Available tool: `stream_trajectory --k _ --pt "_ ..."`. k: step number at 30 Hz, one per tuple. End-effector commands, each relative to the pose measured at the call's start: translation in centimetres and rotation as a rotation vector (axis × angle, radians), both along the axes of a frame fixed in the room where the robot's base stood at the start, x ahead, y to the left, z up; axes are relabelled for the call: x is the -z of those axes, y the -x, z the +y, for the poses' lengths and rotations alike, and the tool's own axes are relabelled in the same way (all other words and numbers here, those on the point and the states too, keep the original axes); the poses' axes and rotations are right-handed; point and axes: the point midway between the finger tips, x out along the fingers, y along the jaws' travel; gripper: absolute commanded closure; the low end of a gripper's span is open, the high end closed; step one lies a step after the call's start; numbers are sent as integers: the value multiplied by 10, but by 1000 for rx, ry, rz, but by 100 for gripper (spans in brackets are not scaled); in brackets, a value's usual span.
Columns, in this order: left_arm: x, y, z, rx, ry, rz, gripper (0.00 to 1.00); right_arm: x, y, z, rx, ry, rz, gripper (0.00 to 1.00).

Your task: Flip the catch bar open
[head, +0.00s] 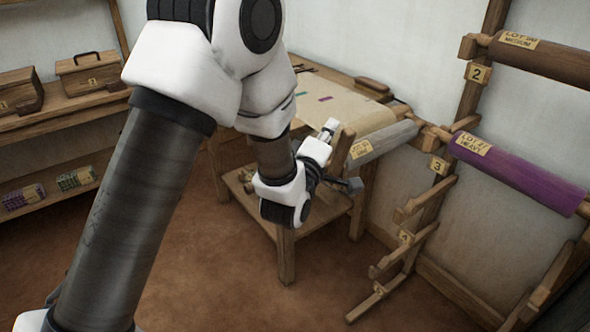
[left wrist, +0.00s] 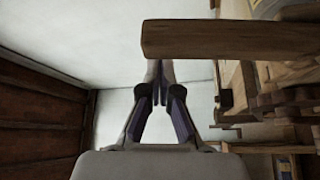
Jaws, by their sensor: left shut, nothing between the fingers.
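A wooden bar, which looks like the catch bar (head: 342,150), stands tilted upright at the near end of the loom, beside the pale cloth roll (head: 384,140). In the left wrist view the bar (left wrist: 230,39) crosses the upper part of the picture. My left gripper (head: 330,127) is beside the bar's upper part, on its left. In the left wrist view the gripper's fingertips (left wrist: 159,72) are together and empty, meeting the bar's lower edge. I cannot tell whether they touch it. My right gripper is not in view.
The loom table (head: 238,182) stands behind my wrist. A wall rack at right holds a brown roll (head: 550,62) and a purple roll (head: 520,174), with empty pegs below. Shelves at left carry wooden boxes (head: 90,73). The floor (head: 250,290) in front is clear.

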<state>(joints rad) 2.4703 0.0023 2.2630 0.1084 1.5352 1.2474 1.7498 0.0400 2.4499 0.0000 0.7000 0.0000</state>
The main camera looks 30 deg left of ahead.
Motion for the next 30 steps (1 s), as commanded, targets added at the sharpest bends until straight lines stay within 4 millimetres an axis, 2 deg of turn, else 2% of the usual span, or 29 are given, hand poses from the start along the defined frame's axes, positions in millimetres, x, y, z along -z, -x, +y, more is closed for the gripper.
stream_trajectory --k 1,9,30 --pt "6 1 -4 1 -26 -11 100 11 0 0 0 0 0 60" --pt "3 7 -16 1 -129 -54 100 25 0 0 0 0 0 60" --pt "4 7 -19 4 -155 -61 100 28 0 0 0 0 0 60"
